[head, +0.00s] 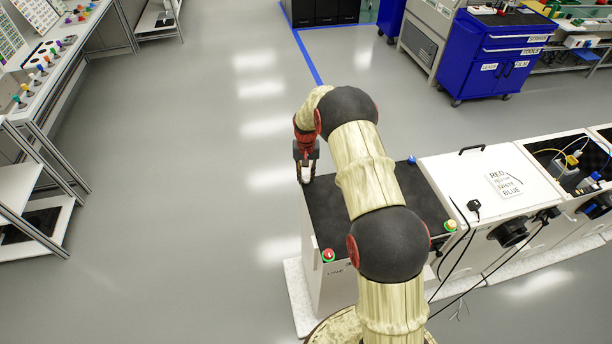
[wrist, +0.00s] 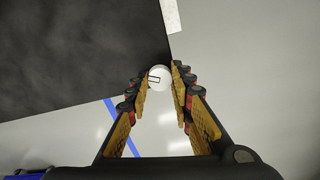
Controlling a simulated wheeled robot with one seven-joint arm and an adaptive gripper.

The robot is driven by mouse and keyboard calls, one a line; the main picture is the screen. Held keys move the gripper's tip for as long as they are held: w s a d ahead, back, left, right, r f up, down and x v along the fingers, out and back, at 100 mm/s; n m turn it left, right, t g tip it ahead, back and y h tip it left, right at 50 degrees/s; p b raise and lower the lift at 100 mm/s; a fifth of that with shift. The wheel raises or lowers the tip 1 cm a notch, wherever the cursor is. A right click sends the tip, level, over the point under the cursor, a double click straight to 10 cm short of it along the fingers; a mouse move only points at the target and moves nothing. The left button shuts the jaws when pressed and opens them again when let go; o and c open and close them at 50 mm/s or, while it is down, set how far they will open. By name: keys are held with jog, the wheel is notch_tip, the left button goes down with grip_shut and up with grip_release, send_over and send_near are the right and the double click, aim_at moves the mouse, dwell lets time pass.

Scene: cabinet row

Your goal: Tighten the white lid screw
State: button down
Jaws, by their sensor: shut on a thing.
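The white lid screw (wrist: 158,77) is a round white knob with a dark slot-like mark, at the corner of the black cabinet top (wrist: 80,55) in the wrist view. My gripper (wrist: 159,84) has its two fingers on either side of the screw, shut on it. In the head view my gripper (head: 306,172) points down at the far left corner of the cabinet with the black top (head: 330,215). A red screw (head: 328,254), a yellow-green screw (head: 450,225) and a blue screw (head: 411,160) sit at the other corners.
A white cabinet (head: 480,180) with a handle and a sign (head: 506,185) reading red, yellow, white, blue adjoins on the right. Black cables (head: 455,255) hang at its front. A blue tool cart (head: 495,55) stands behind. The grey floor (head: 200,180) to the left is clear.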

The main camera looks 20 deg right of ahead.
aim_at(306, 178)
jog(key=m, duration=0.6)
jog(key=shift+r+m, duration=0.1)
jog(key=shift+m, duration=0.2)
jog(key=m, duration=0.6)
dwell(0.4)
jog(key=c, duration=1.5)
grip_release()
jog(key=shift+c, duration=0.2)
notch_tip(306, 178, up, 12)
